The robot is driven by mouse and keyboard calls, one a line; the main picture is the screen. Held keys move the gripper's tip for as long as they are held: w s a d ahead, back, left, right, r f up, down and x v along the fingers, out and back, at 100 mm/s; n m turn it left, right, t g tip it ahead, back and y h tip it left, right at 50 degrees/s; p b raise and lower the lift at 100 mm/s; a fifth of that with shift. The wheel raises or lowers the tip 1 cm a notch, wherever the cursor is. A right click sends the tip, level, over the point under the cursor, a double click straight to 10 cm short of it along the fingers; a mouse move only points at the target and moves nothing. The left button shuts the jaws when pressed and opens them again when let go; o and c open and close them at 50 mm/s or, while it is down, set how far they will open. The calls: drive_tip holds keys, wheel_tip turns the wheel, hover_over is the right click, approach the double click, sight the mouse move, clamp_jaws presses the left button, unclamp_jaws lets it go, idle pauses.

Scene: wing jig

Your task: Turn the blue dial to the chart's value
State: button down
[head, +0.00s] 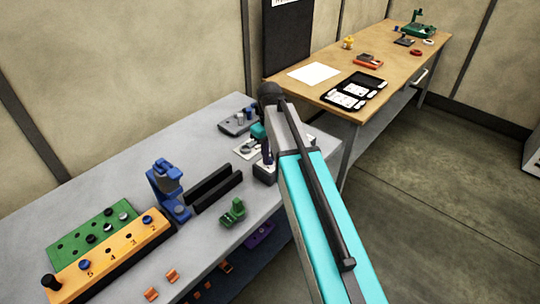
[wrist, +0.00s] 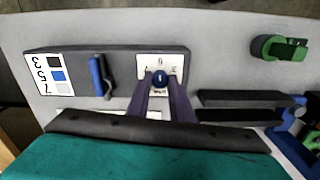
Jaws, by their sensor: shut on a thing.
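The blue dial (wrist: 160,77) sits on a white numbered plate (wrist: 172,62) at the right end of a dark grey box (wrist: 125,62) in the wrist view. My gripper (wrist: 161,84) has its purple fingers shut on the dial, one on each side. The fingers cover part of the plate, and the dial's setting cannot be read. The chart (wrist: 48,75) at the box's left end shows 3, 5 and 7 beside dark, blue and pale swatches; the blue swatch is beside the 5. In the head view my arm hides most of this box (head: 265,173).
A blue lever (wrist: 99,76) stands on the box between chart and dial. A green part (wrist: 279,47) and black rails (wrist: 240,106) lie to the right. In the head view, a blue stand (head: 168,188) and an orange block (head: 112,254) occupy the near left bench.

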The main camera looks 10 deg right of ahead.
drive_tip(key=c, duration=1.6)
unclamp_jaws()
drive_tip(key=shift+o, duration=0.2)
drive_tip(key=shift+r, duration=0.1)
wheel_tip(320, 180, up, 14)
drive_tip(key=b, duration=0.3)
drive_tip(key=shift+f, duration=0.2)
